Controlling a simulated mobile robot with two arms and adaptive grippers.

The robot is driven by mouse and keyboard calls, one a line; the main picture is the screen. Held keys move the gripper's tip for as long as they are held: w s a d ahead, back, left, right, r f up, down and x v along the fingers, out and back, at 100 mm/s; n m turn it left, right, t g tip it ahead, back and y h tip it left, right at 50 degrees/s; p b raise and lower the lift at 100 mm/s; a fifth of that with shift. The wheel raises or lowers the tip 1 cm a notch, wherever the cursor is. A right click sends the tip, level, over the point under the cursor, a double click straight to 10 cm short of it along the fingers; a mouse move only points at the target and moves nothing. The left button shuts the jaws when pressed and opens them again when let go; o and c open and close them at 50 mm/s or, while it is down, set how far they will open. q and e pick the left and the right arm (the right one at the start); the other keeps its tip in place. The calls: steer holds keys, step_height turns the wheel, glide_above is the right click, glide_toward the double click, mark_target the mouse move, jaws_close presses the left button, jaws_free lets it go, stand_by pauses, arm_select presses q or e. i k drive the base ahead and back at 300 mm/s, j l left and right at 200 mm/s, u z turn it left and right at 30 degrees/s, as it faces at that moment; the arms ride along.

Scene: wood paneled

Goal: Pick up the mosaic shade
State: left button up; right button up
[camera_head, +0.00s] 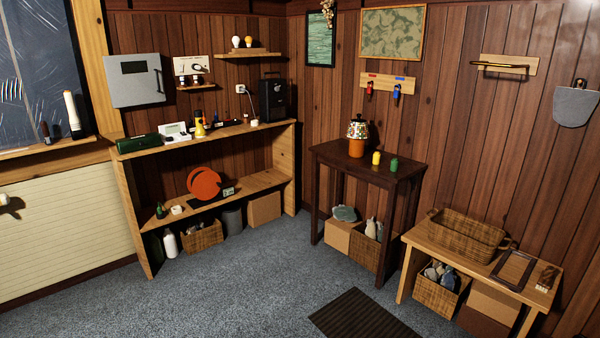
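The mosaic shade (357,129) is a small multicoloured, patterned shade with a dark top. It sits on an orange base (356,148) on the dark wooden table (340,158) near the back corner. A yellow bottle-like item (376,158) and a green one (393,165) stand to its right, apart from it. Neither of my grippers can be made out in this view.
A wooden shelf unit (282,170) with tools and a red-orange disc (204,184) stands left. A low bench (420,238) with a wicker basket (467,235) stands right. Baskets and boxes sit underneath. A dark mat (363,315) lies on the open carpet (240,290).

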mark_target(358, 129)
steer(key=i, duration=1)
steer(key=i+z, duration=0.1)
steer(key=i, duration=0.85)
steer(key=i+j, duration=0.15)
steer(key=i, duration=0.8)
steer(key=i+j, duration=0.1)
steer(key=i, duration=0.9)
steer(key=l+z, duration=0.05)
